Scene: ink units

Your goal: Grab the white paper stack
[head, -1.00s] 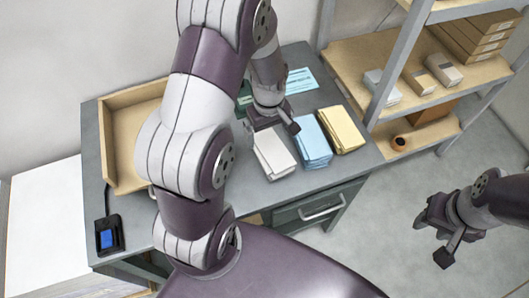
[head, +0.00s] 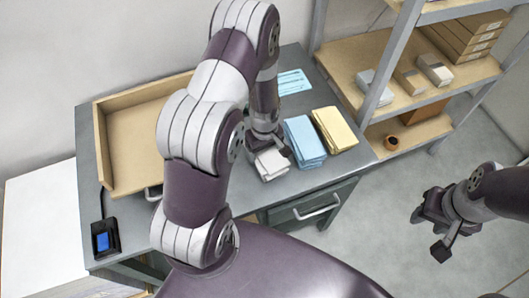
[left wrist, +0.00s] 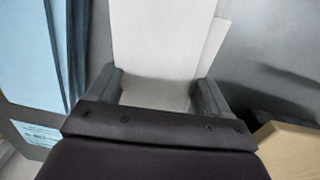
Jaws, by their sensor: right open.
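The white paper stack (head: 272,166) lies on the grey desk, partly hidden under my left gripper (head: 270,150). In the left wrist view the white stack (left wrist: 165,40) runs up between the two fingers of my left gripper (left wrist: 158,95). The fingers are spread apart, one near each long side of the stack; I cannot tell if they touch it. Its top sheets look slightly askew. My right gripper (head: 437,228) is open and empty, over the floor at the right.
A blue stack (head: 304,142) lies close to the right of the white one, then a yellow stack (head: 334,130). A wooden tray (head: 105,150) is at the desk's left. Shelves (head: 350,80) stand right.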

